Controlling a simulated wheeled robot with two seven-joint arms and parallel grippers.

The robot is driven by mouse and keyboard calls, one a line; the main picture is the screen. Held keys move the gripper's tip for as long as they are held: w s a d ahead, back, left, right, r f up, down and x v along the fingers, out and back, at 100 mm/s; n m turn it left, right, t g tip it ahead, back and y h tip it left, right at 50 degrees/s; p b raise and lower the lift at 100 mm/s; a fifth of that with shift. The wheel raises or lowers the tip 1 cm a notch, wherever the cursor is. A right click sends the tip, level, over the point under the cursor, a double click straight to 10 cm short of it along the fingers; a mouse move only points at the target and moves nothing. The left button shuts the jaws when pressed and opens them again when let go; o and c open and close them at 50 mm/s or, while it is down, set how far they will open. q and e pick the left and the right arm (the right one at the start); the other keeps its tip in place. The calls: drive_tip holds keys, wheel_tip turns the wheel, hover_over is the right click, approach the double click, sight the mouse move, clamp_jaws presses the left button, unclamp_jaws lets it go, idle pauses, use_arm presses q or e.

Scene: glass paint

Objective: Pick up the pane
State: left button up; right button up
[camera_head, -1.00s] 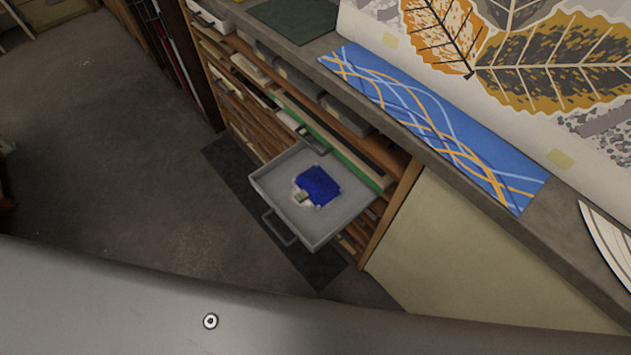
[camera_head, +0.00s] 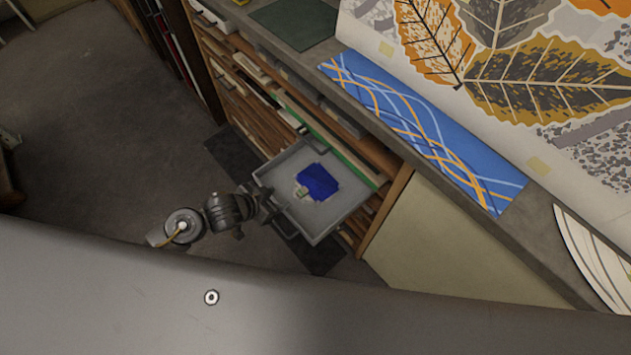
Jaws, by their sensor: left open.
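A dark blue flat pane (camera_head: 319,181) lies in a pulled-out grey drawer (camera_head: 340,215), with a small pale patch at its lower left edge. My left gripper (camera_head: 266,202) is at the drawer's front left side, near the front wall and handle. It is open, and the pane is apart from it, to its right. The fingertips are small and dark here, so whether they touch the drawer cannot be told. My right gripper is not in view.
The drawer sticks out of a wooden rack (camera_head: 240,82) of shelves under a grey worktop (camera_head: 545,225). Open floor (camera_head: 110,130) lies to the left.

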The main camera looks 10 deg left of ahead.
sight(300, 193)
use_arm(q)
drive_tip(key=shift+m+g+h, duration=0.4)
drive_tip(key=shift+m+h, duration=0.2)
drive_tip(key=shift+h, duration=0.1)
drive_tip(key=shift+a+f+x, duration=0.1)
drive_tip(key=shift+a+x, duration=0.05)
drive_tip(key=shift+x, duration=1.8)
drive_tip(key=shift+a+f+x, duration=0.1)
drive_tip(key=shift+a+x, duration=0.1)
drive_tip(key=shift+x, duration=1.7)
drive_tip(key=shift+a+x, duration=0.15)
drive_tip(key=shift+x, duration=1.8)
drive_tip(key=shift+w, duration=0.2)
clamp_jaws()
